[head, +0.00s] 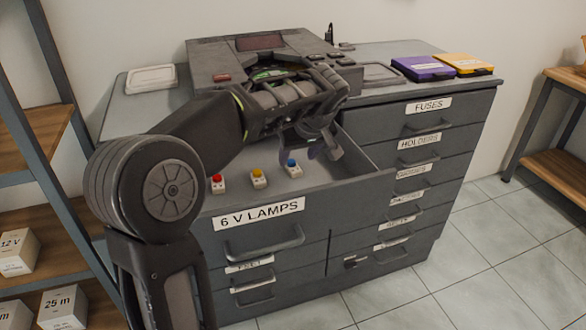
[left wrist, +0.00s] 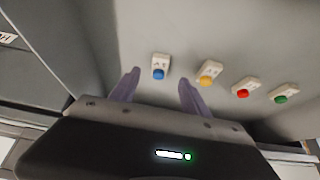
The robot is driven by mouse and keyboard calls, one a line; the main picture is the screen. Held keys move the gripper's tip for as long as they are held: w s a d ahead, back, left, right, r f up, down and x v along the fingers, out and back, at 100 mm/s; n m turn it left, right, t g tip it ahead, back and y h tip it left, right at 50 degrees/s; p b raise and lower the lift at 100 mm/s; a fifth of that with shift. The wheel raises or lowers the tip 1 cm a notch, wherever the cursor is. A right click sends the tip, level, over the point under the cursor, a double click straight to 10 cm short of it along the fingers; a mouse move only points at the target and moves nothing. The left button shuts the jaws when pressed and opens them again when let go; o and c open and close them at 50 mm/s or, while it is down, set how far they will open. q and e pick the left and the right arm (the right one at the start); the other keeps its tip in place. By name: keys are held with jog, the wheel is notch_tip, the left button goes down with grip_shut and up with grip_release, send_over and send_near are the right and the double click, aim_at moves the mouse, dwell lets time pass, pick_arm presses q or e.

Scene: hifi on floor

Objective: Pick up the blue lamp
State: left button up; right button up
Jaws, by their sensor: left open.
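The blue lamp (head: 292,168) is a small white block with a blue dome, lying in the open top drawer labelled "6 V LAMPS" (head: 258,213). It is the rightmost lamp seen in the head view. In the left wrist view the blue lamp (left wrist: 159,67) lies ahead of the space between my fingertips, apart from both. My left gripper (head: 322,152) is open and empty over the drawer, just above and right of the blue lamp in the head view; its fingers also show in the left wrist view (left wrist: 158,82). My right gripper is not in view.
A yellow lamp (head: 258,178) and a red lamp (head: 217,184) lie in the same drawer; a green lamp (left wrist: 282,94) shows in the left wrist view. Purple (head: 428,68) and yellow (head: 463,64) boxes sit on the cabinet top. A shelf stands at left.

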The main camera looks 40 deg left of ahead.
aim_at(294, 167)
pick_arm(q)
jog(key=x, duration=0.5)
jog(key=shift+f, duration=0.2)
jog(key=shift+d, duration=0.1)
jog(key=shift+c, duration=0.2)
grip_shut()
dwell(0.5)
